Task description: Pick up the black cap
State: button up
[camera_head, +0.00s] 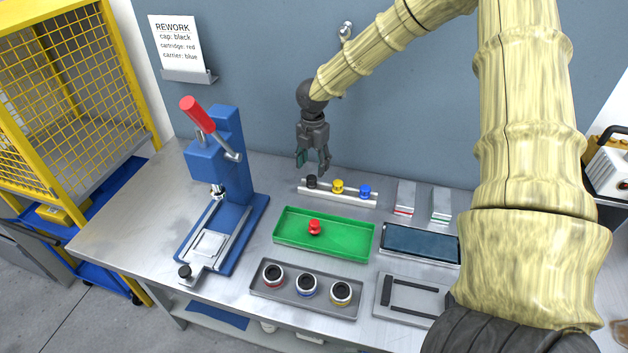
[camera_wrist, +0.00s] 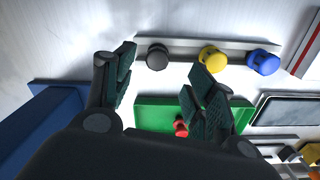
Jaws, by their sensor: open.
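The black cap (camera_head: 311,181) sits at the left end of a light rail, with a yellow cap (camera_head: 338,186) and a blue cap (camera_head: 364,191) to its right. In the wrist view the black cap (camera_wrist: 157,57) shows beyond my gripper's fingertips, between the lines of the two fingers. My gripper (camera_head: 313,170) hangs just above the left end of the rail, close to the black cap. In the wrist view my gripper (camera_wrist: 160,70) has its two fingers spread wide with nothing between them. Whether a finger touches the cap cannot be told.
A green tray (camera_head: 325,252) in front of the rail holds a red part (camera_head: 315,228). A blue press (camera_head: 222,180) with a red handle stands at left. A grey tray (camera_head: 303,303) holds several round parts. A dark panel (camera_head: 420,243) lies right. A rework sign (camera_head: 175,42) hangs behind.

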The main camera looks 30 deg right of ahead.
aim_at(312, 177)
jog(key=shift+w+f, duration=0.95)
jog(key=shift+f, duration=0.1)
jog(key=shift+s+f+p, duration=0.1)
jog(key=shift+f+p, duration=0.15)
jog(key=shift+p, duration=0.1)
jog(key=shift+s+f+p, duration=0.4)
jog(key=shift+s+p, duration=0.2)
jog(key=shift+s, duration=0.2)
jog(key=f, duration=0.3)
jog(key=shift+w+a+p, duration=0.1)
jog(key=shift+w+p, duration=0.3)
jog(key=shift+f, duration=0.2)
jog(key=shift+s+r, duration=0.1)
jog(key=shift+s, duration=0.15)
jog(key=shift+w, duration=0.1)
jog(key=shift+c, duration=0.8)
jog(key=c, duration=0.8)
